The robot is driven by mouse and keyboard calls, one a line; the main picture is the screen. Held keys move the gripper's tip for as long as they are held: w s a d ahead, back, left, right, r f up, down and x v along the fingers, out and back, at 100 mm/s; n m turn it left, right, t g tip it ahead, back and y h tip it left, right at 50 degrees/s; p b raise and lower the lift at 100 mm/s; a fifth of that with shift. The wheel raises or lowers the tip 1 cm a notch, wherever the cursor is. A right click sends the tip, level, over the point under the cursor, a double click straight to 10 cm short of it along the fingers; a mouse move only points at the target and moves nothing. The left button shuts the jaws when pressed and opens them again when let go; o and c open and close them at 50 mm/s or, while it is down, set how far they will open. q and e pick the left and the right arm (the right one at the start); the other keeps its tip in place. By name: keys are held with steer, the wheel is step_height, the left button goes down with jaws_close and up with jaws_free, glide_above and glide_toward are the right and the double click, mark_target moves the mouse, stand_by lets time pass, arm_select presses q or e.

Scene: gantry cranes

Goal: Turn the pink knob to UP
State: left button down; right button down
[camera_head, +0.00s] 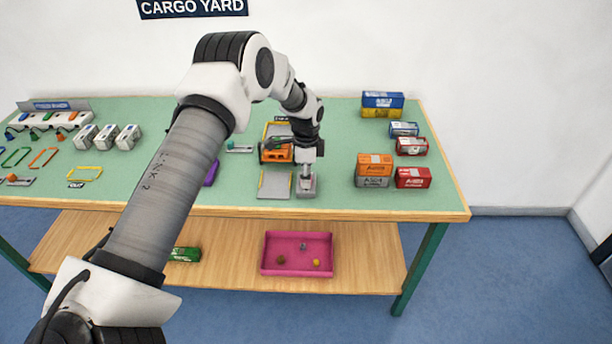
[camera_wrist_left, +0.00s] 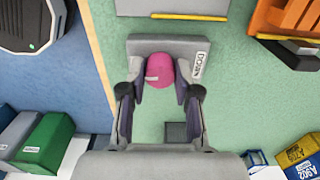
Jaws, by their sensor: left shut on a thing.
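The pink knob (camera_wrist_left: 159,70) shows in the left wrist view on a grey bracket-shaped base (camera_wrist_left: 140,46). A small white label on the base seems to read DOWN (camera_wrist_left: 199,64). My left gripper (camera_wrist_left: 160,92) is shut on the knob, with one dark finger on each side of it. In the head view my left gripper (camera_head: 307,182) points down at the grey base (camera_head: 307,192) near the table's front edge; the knob is hidden there. My right gripper is not in view.
An orange crane (camera_head: 277,153) stands just behind and left of my left gripper. A grey pad (camera_head: 274,186) lies beside the base. Stacked containers (camera_head: 374,170) stand to the right on the green table (camera_head: 330,207). A pink tray (camera_head: 270,264) sits on the lower shelf.

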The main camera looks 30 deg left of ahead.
arm_select(q)
steer(key=shift+s+f, duration=0.15)
steer(key=shift+f, duration=0.05)
steer(key=c, duration=0.8)
jaws_free()
steer(key=shift+r, duration=0.1)
steer(key=shift+r, duration=0.2)
step_height(320, 180, up, 12)
steer(key=shift+f, duration=0.25)
